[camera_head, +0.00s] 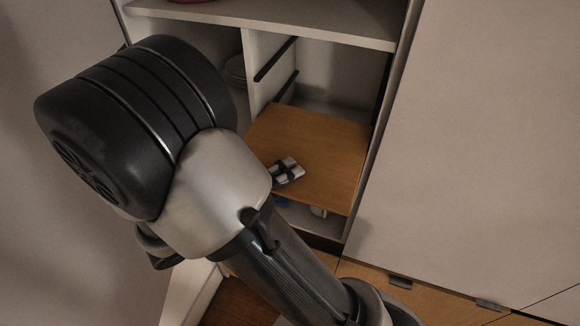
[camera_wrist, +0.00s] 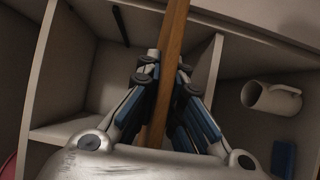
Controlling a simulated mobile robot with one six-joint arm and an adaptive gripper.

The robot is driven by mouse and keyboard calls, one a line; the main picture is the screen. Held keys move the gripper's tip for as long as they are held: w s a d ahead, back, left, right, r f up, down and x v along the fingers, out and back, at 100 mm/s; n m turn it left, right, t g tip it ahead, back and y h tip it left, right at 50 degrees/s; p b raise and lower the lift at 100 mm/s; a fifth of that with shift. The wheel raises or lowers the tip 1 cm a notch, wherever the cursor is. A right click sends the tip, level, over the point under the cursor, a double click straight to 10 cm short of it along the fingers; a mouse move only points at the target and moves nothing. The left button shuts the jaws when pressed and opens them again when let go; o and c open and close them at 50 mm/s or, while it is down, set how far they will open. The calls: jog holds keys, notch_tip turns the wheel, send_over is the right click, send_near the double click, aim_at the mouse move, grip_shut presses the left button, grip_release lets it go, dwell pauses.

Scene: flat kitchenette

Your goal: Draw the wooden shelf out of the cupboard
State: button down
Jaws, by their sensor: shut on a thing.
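The wooden shelf (camera_head: 325,145) is a flat brown board in the open cupboard, with dark runners above it. In the wrist view the wooden shelf (camera_wrist: 175,35) shows edge-on as a narrow brown strip. My gripper (camera_wrist: 165,72) has one finger on each face of the board and is shut on its edge. In the head view a finger of my gripper (camera_head: 287,171) shows on top of the board near its front left. My arm hides the rest of the gripper and the shelf's front left part.
Below the shelf are a white mug (camera_wrist: 272,99) and a blue object (camera_wrist: 284,158). Dishes (camera_head: 236,70) stand in the left compartment, partly behind my arm. A cupboard divider (camera_head: 262,50) borders the shelf's left side. A closed pale door panel (camera_head: 470,150) lies to the right.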

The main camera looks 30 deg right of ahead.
jog(key=s+a+b, duration=0.1)
jog(key=s+a, duration=0.7)
jog(key=a, duration=0.2)
jog(key=shift+s+a+r, duration=0.15)
jog(key=shift+s+a, duration=0.05)
jog(key=shift+a, duration=0.1)
dwell(0.9)
dwell(0.4)
